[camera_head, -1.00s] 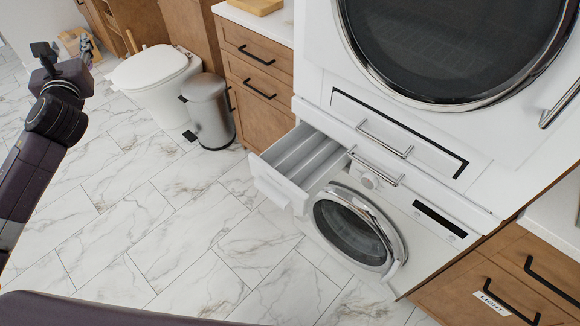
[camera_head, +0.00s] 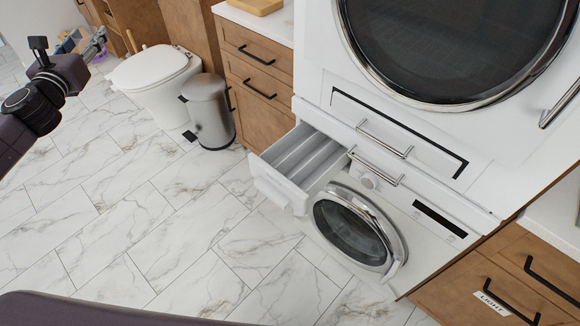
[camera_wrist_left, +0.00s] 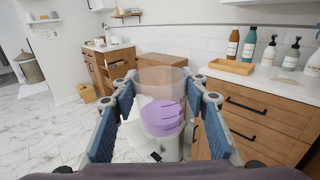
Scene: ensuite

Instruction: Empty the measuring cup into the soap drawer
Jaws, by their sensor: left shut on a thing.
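The soap drawer (camera_head: 278,188) is pulled out above the round door of the lower washing machine (camera_head: 355,232), its long compartments open upward. My left gripper (camera_head: 97,45) is at the upper left of the head view, well to the left of the drawer. In the left wrist view it (camera_wrist_left: 162,88) is shut on the measuring cup (camera_wrist_left: 163,78), a clear cup with purple contents (camera_wrist_left: 162,118) in its lower part. The cup looks about upright there. I cannot make the cup out clearly in the head view. My right gripper is not in view.
A toilet (camera_head: 150,70) and a grey bin (camera_head: 208,110) stand beside the wooden cabinet (camera_head: 255,60), left of the drawer. An upper machine with a round door (camera_head: 455,45) is above. Bottles (camera_wrist_left: 268,48) stand on the counter. The marble floor (camera_head: 150,235) is free.

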